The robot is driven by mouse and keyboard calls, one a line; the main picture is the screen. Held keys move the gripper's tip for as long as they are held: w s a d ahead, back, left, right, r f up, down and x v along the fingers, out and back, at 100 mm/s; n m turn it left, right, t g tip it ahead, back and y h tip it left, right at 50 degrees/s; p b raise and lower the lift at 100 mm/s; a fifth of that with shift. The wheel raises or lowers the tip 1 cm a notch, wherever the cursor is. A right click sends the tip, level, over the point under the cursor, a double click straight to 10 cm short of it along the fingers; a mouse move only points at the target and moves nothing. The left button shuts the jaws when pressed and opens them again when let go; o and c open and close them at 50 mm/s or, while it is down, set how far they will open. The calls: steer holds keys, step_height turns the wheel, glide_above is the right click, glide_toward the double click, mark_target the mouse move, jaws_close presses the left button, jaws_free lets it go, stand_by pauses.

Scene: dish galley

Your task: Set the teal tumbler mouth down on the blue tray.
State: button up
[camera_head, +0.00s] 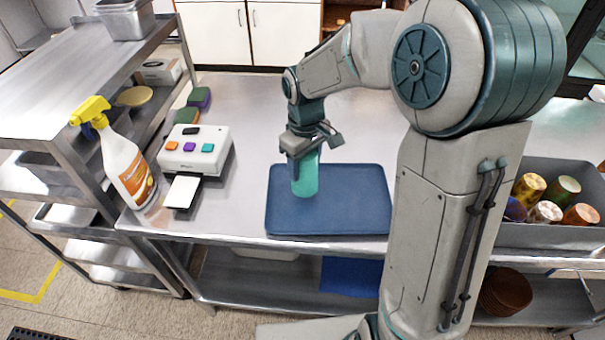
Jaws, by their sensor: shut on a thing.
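The blue tray (350,210) lies flat on the steel table, left of my arm's column. The teal tumbler (305,178) is upright over the left part of the tray. My gripper (304,153) is shut on the tumbler's upper part, from above. The jaws hide the tumbler's top, so I cannot tell which end is its mouth. I cannot tell whether its lower end touches the tray or is just above it.
A white label printer (196,150), a spray bottle (125,165) and sponges (198,98) stand on the left. A grey bin (550,236) with several cans is at the right. The tray's right part and the table behind it are clear.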

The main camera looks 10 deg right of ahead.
steer(key=shift+a+f, duration=0.25)
steer(key=shift+f, duration=0.9)
steer(key=shift+a+f, duration=0.2)
steer(key=shift+f, duration=0.9)
steer(key=shift+f, duration=0.1)
steer(key=o, duration=1)
